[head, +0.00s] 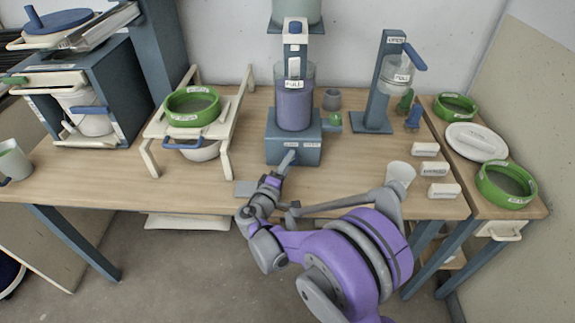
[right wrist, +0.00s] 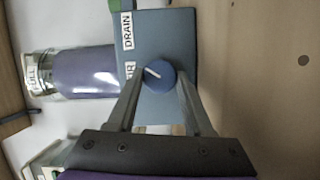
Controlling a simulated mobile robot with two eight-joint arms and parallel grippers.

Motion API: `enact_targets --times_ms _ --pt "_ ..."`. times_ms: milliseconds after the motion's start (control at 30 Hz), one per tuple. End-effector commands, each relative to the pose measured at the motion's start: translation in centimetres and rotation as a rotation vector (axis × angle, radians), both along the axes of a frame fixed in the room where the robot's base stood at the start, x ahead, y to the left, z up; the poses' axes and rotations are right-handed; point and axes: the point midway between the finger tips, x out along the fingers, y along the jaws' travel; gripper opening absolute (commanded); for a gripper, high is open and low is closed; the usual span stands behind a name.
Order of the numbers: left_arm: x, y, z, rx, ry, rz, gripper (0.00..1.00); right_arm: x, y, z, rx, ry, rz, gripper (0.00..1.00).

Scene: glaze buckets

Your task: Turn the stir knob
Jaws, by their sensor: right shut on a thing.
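The stir knob (right wrist: 158,77) is a round blue knob with a white pointer line, on the front face of the blue-grey base (right wrist: 175,30) of the mixing stand. In the right wrist view my right gripper (right wrist: 158,84) has one finger on each side of the knob and is shut on it. The pointer lies slantwise in that view. A label ending in "IR" is partly covered, and a "DRAIN" label is clear. In the head view my right gripper (head: 287,163) reaches the stand's base (head: 300,155) and hides the knob. My left gripper is not in view.
A tank marked "FULL" (head: 294,105) with purple content stands on the base. A green-rimmed sieve (head: 192,106) rests on a cream rack at left. A white cup (head: 400,173) and several white labelled blocks (head: 443,190) are at right. Bare table (head: 90,180) lies at front left.

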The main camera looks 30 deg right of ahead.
Motion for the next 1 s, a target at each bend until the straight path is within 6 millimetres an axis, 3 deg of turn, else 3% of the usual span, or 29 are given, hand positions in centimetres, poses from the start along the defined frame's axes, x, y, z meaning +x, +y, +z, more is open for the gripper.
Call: enact_targets --times_ms 633,667,800,1000 --pt "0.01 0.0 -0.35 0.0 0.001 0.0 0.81 -0.03 -0.02 -0.06 -0.041 0.026 0.0 0.0" --pt "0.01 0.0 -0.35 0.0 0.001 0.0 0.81 -0.04 -0.03 -0.05 -0.041 0.026 0.0 0.56" --pt "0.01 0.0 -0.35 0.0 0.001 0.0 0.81 -0.03 -0.02 -0.05 -0.041 0.026 0.0 0.81" --pt "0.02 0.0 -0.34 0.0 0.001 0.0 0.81 -0.02 -0.01 -0.03 -0.041 0.025 0.0 0.81"
